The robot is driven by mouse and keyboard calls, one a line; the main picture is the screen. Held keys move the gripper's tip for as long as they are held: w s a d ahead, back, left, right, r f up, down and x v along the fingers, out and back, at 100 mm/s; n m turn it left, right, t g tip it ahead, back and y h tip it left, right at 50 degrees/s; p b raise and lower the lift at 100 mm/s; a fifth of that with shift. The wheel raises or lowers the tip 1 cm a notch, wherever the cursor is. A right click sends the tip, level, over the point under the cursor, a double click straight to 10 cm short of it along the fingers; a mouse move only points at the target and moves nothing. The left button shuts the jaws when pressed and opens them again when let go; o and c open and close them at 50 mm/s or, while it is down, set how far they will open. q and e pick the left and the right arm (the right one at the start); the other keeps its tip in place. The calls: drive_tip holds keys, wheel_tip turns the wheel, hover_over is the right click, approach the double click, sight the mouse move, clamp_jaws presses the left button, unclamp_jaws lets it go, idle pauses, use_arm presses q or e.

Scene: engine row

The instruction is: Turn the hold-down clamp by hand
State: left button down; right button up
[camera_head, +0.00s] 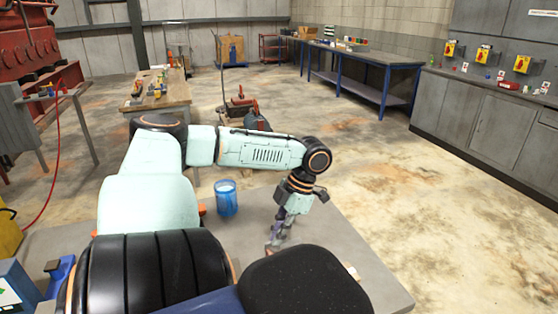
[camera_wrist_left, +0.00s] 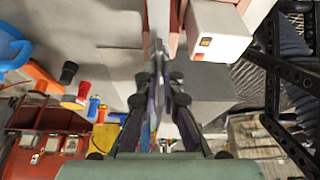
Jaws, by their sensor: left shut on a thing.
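My left gripper (camera_head: 277,240) reaches down from its arm to the grey table in the head view. In the left wrist view its two dark fingers (camera_wrist_left: 158,105) are closed on a thin grey metal piece, which I take to be the hold-down clamp (camera_wrist_left: 156,72). The clamp runs up the picture between the fingertips, and its lower part is hidden by the fingers. In the head view the clamp is too small and covered to make out. My right gripper is in neither view.
A blue cup (camera_head: 226,198) stands on the grey table (camera_head: 345,240), left of my gripper. A white box with coloured buttons (camera_wrist_left: 218,32) is close beside the fingers in the left wrist view. A wooden bench (camera_head: 160,100) stands farther back. The floor to the right is clear.

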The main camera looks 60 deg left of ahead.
use_arm(q)
drive_tip(key=c, duration=1.5)
unclamp_jaws()
